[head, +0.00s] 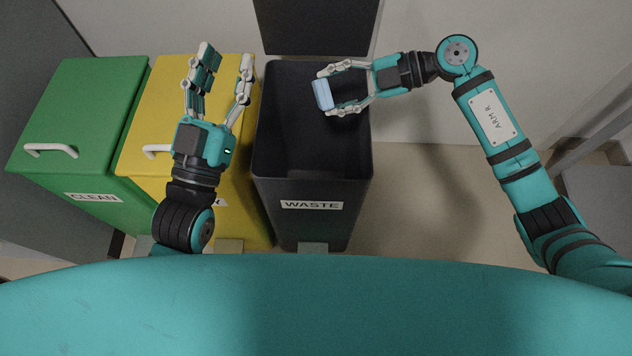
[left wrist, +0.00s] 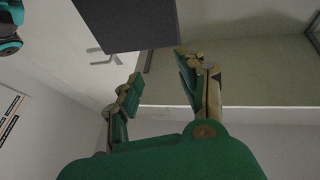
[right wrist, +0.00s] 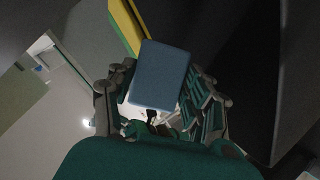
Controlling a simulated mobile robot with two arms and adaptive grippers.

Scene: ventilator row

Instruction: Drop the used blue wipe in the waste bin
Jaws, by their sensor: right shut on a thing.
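The blue wipe (head: 323,95) is a small light blue block held between the fingertips of my right gripper (head: 330,92). It also shows in the right wrist view (right wrist: 160,75), between the fingers. The waste bin (head: 312,192) is dark grey with a WASTE label, and its lid (head: 315,25) stands raised at the back. The right gripper and the wipe are over the bin's open mouth, towards its right side. My left gripper (head: 222,62) is open and empty, above the yellow bin to the left; its spread fingers show in the left wrist view (left wrist: 155,75).
A yellow bin (head: 145,120) with a closed lid stands left of the waste bin, its label partly hidden by my left arm. A green bin (head: 85,100) labelled CLEAN, also closed, is further left. The floor right of the waste bin is clear.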

